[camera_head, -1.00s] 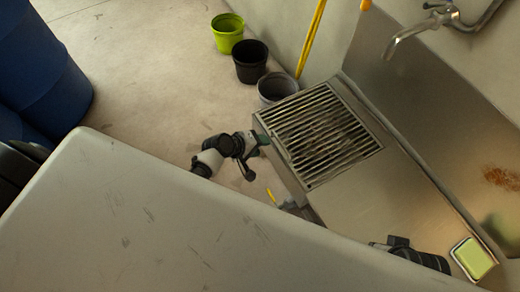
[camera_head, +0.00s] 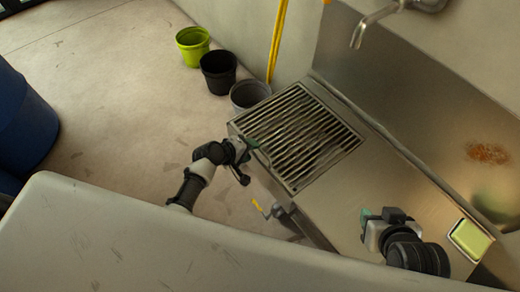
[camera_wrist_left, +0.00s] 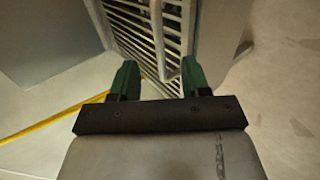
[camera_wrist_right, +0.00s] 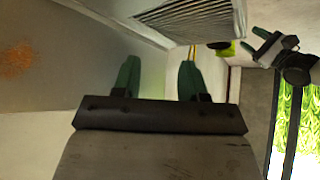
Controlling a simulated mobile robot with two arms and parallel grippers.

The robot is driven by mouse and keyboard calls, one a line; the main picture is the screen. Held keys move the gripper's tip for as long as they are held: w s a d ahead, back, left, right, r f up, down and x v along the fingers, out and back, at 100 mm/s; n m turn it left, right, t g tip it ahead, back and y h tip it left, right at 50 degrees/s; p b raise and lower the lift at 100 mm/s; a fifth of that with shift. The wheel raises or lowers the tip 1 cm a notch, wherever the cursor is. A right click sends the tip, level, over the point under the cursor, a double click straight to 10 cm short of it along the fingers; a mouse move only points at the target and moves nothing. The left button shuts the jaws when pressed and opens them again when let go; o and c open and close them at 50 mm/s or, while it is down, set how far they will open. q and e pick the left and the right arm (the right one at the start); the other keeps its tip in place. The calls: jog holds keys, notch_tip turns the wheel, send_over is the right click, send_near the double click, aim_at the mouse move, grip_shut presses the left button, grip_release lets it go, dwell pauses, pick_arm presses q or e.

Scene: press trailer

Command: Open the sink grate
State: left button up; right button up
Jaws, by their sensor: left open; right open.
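The slatted metal sink grate (camera_head: 297,135) lies flat at the far end of the steel counter. My left gripper (camera_head: 250,146) is at the grate's left edge. In the left wrist view, its green fingers (camera_wrist_left: 160,76) are open, and the grate's bars (camera_wrist_left: 155,25) show beyond and between them. A thin rim or bar of the grate reaches down between the fingertips; I cannot tell if it touches them. My right gripper (camera_head: 370,222) is over the counter near its front edge, open and empty. The grate (camera_wrist_right: 190,18) also shows ahead in the right wrist view.
A green sponge in a dish (camera_head: 470,239) is just right of my right gripper. A faucet (camera_head: 375,22) hangs over the counter's back. Green (camera_head: 193,45), black (camera_head: 219,70) and grey (camera_head: 250,95) buckets stand on the floor beyond the grate. A yellow pole (camera_head: 278,40) leans there.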

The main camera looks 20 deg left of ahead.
pick_arm(q)
jog(key=b+x, duration=0.3)
jog(key=x, duration=0.2)
jog(key=shift+f, duration=0.15)
jog(key=shift+w+d+f+b, duration=0.1)
jog(key=shift+w+d+b, duration=0.15)
jog(key=shift+b, duration=0.1)
pick_arm(e)
jog(key=w+a+r+t+y, duration=0.3)
jog(key=w+r+t, duration=0.3)
jog(key=r+t, duration=0.4)
jog(key=shift+w+a+n, duration=0.3)
jog(key=shift+w+a, duration=0.05)
pick_arm(q)
jog(key=shift+c, duration=0.3)
